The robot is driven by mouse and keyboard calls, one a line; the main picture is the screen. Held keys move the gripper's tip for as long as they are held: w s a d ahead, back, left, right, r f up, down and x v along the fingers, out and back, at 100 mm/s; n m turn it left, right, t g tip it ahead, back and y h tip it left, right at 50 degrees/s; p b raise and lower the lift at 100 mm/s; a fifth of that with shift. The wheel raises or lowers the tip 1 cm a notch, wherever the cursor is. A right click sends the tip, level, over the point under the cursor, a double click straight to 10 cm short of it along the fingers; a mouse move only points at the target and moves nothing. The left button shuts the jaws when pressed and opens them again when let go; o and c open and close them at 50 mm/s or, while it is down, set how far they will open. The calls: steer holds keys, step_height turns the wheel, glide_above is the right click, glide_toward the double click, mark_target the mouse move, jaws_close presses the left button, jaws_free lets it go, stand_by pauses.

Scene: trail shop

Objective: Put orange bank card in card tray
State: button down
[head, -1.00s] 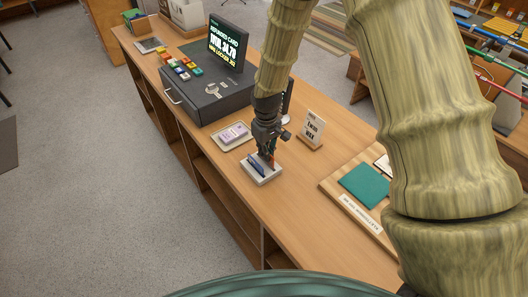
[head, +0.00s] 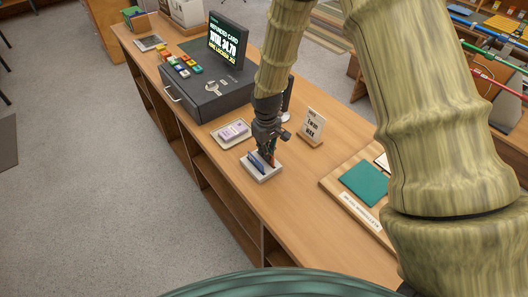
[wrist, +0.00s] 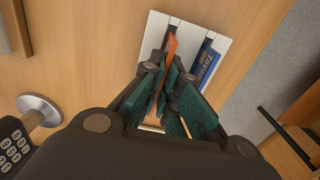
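The orange bank card (wrist: 171,46) stands on edge in a slot of a white slotted holder (wrist: 152,37), which also shows in the head view (head: 262,178). My gripper (wrist: 166,72) points down at the holder, with its green finger pads closed in on both sides of the orange card. In the head view my gripper (head: 268,154) is low over the holder and hides most of the orange card. A blue card (wrist: 207,63) stands in the slot beside it. A shallow pale tray (head: 224,143) with a lilac card or pack lies just behind the holder.
A black cash register (head: 205,102) with a lit screen stands beyond the tray. A small sign (head: 312,127) stands right of my gripper. A wooden board (head: 331,184) with a green pad lies at the right. The near counter (head: 285,215) is clear.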

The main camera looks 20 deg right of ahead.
steer(key=shift+f, duration=0.35)
stand_by(0.4)
steer(key=c, duration=1.6)
jaws_free()
steer(key=shift+o, duration=0.2)
step_height(320, 180, up, 12)
